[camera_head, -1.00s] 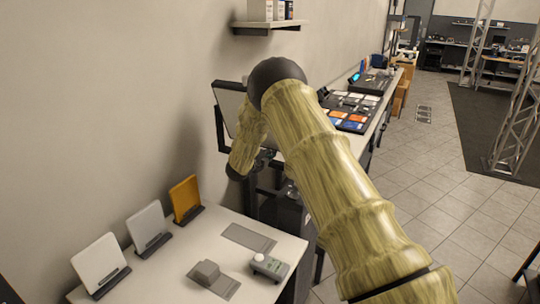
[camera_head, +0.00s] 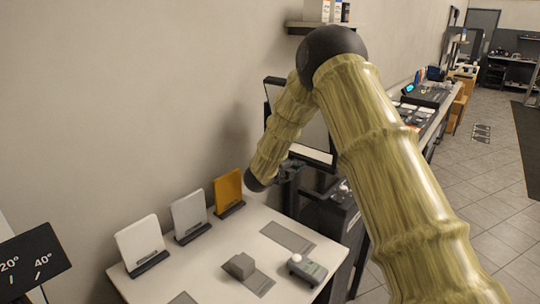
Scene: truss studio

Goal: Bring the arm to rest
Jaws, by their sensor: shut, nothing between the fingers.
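My arm reaches up from the lower right of the head view to a dark elbow and bends down to a dark wrist joint. My gripper (camera_head: 291,171) is small and dark, beside the wrist above the far right edge of the white table. It is shut, with nothing seen in it. Its fingertips are hard to make out against the dark things behind.
A wall shelf (camera_head: 320,28) is behind the elbow. Open floor (camera_head: 490,185) lies right.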

